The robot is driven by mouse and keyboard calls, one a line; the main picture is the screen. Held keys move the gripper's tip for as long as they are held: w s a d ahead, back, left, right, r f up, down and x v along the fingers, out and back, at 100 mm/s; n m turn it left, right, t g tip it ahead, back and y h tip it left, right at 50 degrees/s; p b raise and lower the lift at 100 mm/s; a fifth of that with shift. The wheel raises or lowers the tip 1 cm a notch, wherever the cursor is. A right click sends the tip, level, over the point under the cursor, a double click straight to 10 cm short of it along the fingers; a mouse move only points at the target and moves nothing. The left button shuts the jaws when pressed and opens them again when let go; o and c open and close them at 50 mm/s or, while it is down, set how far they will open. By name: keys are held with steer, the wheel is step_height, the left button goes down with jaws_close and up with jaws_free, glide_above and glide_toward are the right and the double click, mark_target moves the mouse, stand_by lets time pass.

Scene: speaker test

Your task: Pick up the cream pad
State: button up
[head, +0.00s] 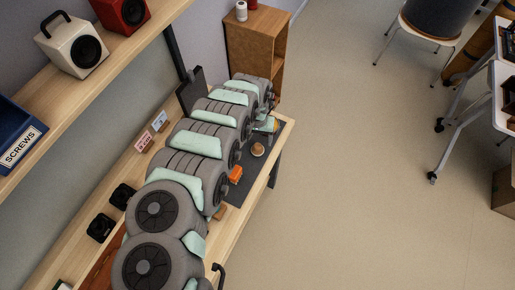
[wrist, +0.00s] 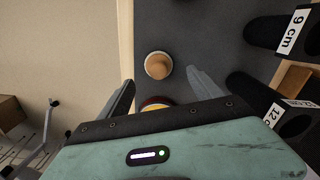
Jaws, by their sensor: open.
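A small round cream-tan piece with a domed top and pale rim, which looks like the cream pad (head: 258,149), lies on the dark grey mat (head: 239,190). In the wrist view the pad (wrist: 158,66) is just ahead of and between the fingertips, with nothing gripping it. My gripper (wrist: 160,77) is open and empty, its two grey fingers spread to either side.
A yellow and red round thing (wrist: 155,103) is partly hidden by my gripper. Black cylinders labelled 9 cm (wrist: 270,32) and 12 cm (wrist: 258,88) stand to the right in the wrist view. An orange block (head: 235,174) is nearer on the mat. The bench edge (head: 262,178) is close.

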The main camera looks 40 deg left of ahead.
mark_target(257, 145)
steer(key=f, duration=0.3)
steer(key=shift+s+d+f, duration=0.1)
steer(key=shift+d+f, duration=0.1)
steer(key=shift+d, duration=0.1)
steer(key=shift+a+f, duration=0.1)
steer(key=shift+f, duration=0.8)
steer(key=shift+c, duration=0.4)
steer(key=c, duration=1.4)
